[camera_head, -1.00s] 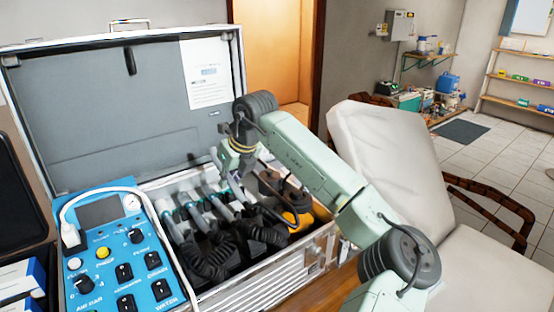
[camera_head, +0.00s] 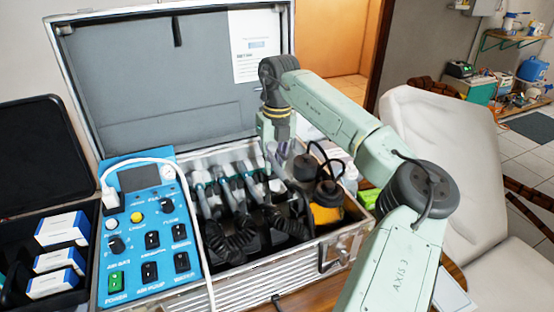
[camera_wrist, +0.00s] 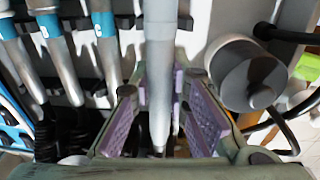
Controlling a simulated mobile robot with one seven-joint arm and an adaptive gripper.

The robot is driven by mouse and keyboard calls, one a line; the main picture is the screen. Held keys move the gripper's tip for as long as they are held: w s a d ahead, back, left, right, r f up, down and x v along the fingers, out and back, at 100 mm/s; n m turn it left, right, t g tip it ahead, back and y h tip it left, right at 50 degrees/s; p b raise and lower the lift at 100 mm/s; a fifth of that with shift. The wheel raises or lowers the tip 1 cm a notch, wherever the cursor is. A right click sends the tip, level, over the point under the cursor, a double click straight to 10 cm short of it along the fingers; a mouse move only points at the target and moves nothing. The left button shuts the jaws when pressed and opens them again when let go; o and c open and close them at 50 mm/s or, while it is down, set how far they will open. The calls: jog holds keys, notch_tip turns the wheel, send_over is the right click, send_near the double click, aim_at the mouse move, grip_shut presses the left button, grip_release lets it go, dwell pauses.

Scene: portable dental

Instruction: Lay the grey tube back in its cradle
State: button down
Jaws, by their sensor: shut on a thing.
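My gripper (camera_wrist: 162,118) has purple pads and is shut on the grey tube (camera_wrist: 160,75), a long pale cylinder running upright through the wrist view. In the head view my gripper (camera_head: 277,155) is over the right part of the open case, and the tube is mostly hidden there. Several similar tubes with teal bands (camera_wrist: 47,30) lie side by side to the left, in a row of cradles across the case (camera_head: 225,185). I cannot tell whether the held tube touches its own cradle, which the gripper and tube cover.
A grey round canister (camera_wrist: 248,72) stands close to the right of my gripper. A yellow bottle (camera_head: 327,207) with a black top is at the case's right end. Black coiled hoses (camera_head: 240,235) fill the front. The blue control panel (camera_head: 150,240) stands left, the raised lid (camera_head: 160,90) behind.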

aim_at(273, 188)
notch_tip(273, 188, down, 2)
jog(key=shift+f, duration=0.1)
jog(key=shift+f+b, duration=0.35)
jog(key=shift+f, duration=0.2)
dwell(0.8)
jog(key=shift+f+b, duration=0.4)
jog(key=shift+f, duration=0.25)
jog(key=shift+f, duration=0.1)
jog(key=c, duration=1.5)
grip_release()
jog(key=shift+o, duration=0.2)
